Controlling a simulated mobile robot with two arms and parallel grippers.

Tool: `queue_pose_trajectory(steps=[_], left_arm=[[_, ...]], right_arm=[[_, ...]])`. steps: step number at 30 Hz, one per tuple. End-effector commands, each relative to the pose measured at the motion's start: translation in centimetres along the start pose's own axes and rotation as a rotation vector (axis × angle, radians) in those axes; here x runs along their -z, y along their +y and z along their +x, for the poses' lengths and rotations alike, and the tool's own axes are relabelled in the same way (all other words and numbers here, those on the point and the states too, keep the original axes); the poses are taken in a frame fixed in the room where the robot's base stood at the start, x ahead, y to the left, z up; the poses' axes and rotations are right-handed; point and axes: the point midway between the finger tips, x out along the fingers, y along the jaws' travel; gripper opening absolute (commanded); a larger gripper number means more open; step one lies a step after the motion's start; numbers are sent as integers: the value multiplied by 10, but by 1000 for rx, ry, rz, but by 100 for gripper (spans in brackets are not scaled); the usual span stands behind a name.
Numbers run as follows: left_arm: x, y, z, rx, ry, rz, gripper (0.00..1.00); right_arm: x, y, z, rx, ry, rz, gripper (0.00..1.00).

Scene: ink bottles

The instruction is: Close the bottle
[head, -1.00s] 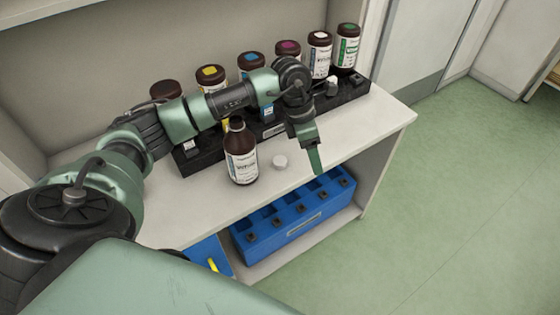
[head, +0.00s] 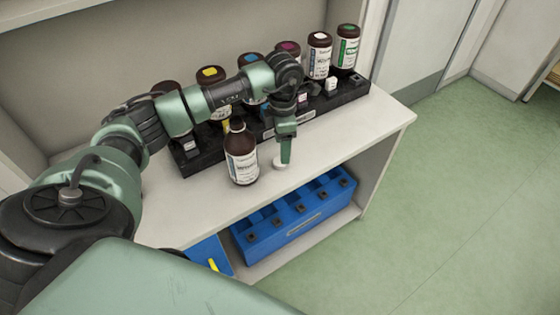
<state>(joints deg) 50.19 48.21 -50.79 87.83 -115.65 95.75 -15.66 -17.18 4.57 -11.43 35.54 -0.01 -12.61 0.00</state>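An open brown bottle (head: 241,155) with a white label stands upright on the white shelf top, its neck without a cap. A small white cap (head: 279,163) lies on the shelf top to the right of the bottle. My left gripper (head: 285,155) points down at the cap, and its green finger partly covers it. Only one finger shows clearly, so I cannot tell whether it is open or shut, or whether it touches the cap. My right gripper is not in view.
A black rack (head: 353,91) with several brown bottles with coloured caps stands behind, partly hidden by my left arm. A blue crate (head: 296,212) sits on the lower shelf. The shelf's right end (head: 385,122) is clear.

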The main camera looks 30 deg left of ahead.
Motion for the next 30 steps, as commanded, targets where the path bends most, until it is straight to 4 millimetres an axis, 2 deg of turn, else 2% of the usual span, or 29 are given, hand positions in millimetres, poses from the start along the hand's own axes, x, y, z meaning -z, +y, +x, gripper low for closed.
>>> queue_pose_trajectory(steps=[5,11,15,27,28,30], left_arm=[[0,0,2,1,1,0,62],[4,-3,30,4,3,-1,62],[3,-2,47,2,2,0,62],[2,-1,52,-1,-1,1,62],[2,-1,52,-1,-1,1,56],[2,-1,52,0,-1,0,37]], right_arm=[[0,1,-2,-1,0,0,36],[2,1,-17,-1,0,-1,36],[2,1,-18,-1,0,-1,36],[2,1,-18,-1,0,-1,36],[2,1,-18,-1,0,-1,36],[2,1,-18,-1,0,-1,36]])
